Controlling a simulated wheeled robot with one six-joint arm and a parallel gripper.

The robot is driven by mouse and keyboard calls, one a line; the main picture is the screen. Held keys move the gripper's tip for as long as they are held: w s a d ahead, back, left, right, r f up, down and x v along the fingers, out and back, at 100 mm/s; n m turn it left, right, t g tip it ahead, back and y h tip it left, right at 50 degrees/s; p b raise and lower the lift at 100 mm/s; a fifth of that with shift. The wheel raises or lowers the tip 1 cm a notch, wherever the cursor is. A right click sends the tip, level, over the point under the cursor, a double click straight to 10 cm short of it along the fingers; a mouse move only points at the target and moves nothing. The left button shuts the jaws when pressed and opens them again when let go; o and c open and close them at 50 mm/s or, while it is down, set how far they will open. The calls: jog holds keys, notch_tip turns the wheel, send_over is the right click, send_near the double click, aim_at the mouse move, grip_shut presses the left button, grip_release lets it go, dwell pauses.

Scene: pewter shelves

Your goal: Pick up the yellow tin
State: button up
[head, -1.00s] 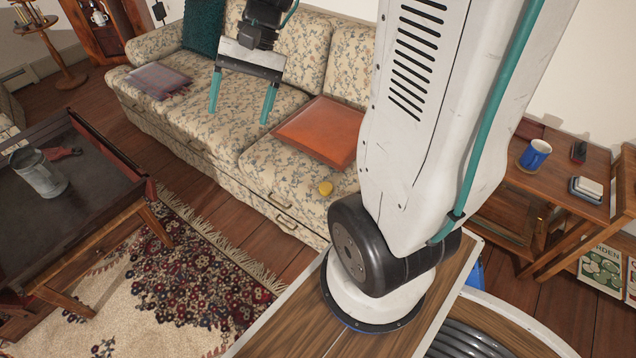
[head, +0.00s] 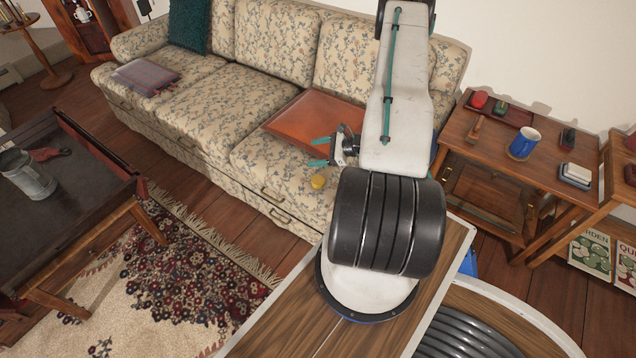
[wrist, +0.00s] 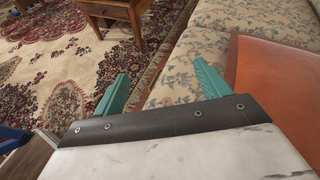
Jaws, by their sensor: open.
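The yellow tin (head: 318,182) is a small round thing on the front part of the patterned sofa's (head: 205,105) right seat, in the head view. My gripper (head: 312,152) is just behind and above it in that view, with its teal fingers pointing left, apart and empty. The gap between gripper and tin is small in the picture, but the height is hard to tell. In the wrist view both fingers (wrist: 162,72) show spread with nothing between them, and the tin is not visible there.
An orange flat cushion (head: 300,115) lies on the seat beside my gripper. A dark coffee table (head: 75,215) with a metal mug (head: 28,178) stands left. A wooden side table (head: 480,135) with a blue mug (head: 524,143) stands right. The sofa's middle seat is clear.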

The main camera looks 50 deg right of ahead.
aim_at(320, 180)
jog(key=s+f+m+h, duration=0.1)
jog(key=s+f, duration=0.1)
jog(key=f, duration=0.2)
jog(key=s+d+f+m+t+h, duration=0.1)
jog(key=s+f+m, duration=0.1)
jog(key=f, duration=0.2)
jog(key=s+d+f+m+h, duration=0.1)
jog(key=s+f+m, duration=0.1)
jog(key=f, duration=0.2)
jog(key=shift+s+f+h, duration=0.1)
jog(key=shift+s+h, duration=0.2)
jog(key=shift+s, duration=0.05)
jog(key=shift+f, duration=0.35)
jog(key=x, duration=0.7)
jog(key=shift+w+a, duration=0.1)
jog(key=shift+w, duration=0.15)
jog(key=c, duration=1)
